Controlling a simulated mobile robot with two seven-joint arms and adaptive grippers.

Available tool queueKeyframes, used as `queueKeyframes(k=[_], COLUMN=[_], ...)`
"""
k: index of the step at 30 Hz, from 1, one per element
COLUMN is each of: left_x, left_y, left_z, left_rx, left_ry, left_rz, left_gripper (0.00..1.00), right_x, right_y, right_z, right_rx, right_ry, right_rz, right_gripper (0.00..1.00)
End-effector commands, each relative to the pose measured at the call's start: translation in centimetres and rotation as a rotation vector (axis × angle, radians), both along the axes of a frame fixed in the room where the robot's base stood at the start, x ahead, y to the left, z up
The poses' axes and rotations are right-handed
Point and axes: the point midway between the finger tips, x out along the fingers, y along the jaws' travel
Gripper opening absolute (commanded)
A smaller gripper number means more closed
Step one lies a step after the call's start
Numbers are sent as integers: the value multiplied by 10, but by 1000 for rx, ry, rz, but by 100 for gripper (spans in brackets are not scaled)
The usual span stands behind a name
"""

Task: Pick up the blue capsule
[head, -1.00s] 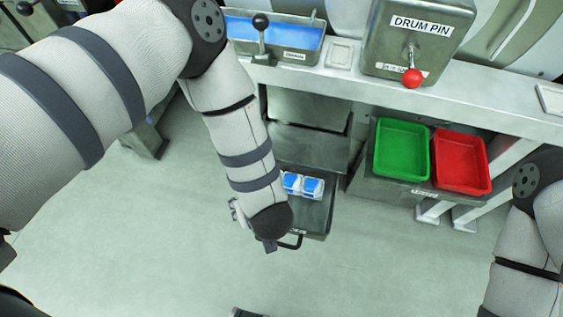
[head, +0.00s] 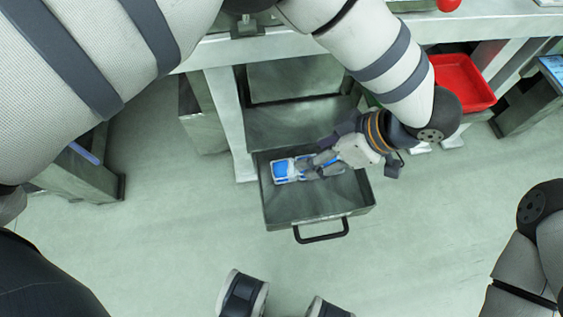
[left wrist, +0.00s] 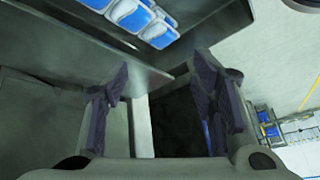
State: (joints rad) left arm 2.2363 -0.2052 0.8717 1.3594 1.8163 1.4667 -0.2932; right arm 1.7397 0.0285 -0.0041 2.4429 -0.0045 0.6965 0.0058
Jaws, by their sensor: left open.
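Blue capsules in white holders (head: 284,170) sit in the open grey drawer (head: 318,207), near its back left. From here I cannot tell how many separate capsules there are. My left gripper (head: 308,168) reaches in from the right over the drawer, with its fingers close to the blue pieces and partly covering them. In the left wrist view the blue pieces (left wrist: 158,33) lie at the top, beyond the open fingers (left wrist: 163,88), and nothing is between the fingers. Whether a finger touches a capsule cannot be told. My right gripper is out of view.
The drawer has a black handle (head: 322,232) at its front. A red tray (head: 463,84) stands at the right, and my left arm hides most of the green tray. A metal counter (head: 215,52) runs above the drawer.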

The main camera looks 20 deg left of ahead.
Motion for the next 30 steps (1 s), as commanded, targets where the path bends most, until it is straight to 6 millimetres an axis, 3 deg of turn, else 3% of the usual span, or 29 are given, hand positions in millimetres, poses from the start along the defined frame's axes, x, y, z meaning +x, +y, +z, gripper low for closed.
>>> queueKeyframes(k=[4,10,17,24,30], left_x=[-2,-4,-4,-5,-4], left_y=[0,24,37,59,60], left_z=[-5,-44,-64,-100,-101], left_rx=[-5,-5,-5,-5,-7], left_ry=[12,12,11,11,8], left_rz=[19,19,18,18,16], left_gripper=[52,52,52,52,50], right_x=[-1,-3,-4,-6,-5], right_y=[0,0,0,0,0], right_z=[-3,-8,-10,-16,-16], right_rx=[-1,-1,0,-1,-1], right_ry=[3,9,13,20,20], right_rz=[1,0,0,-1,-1], right_gripper=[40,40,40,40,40])
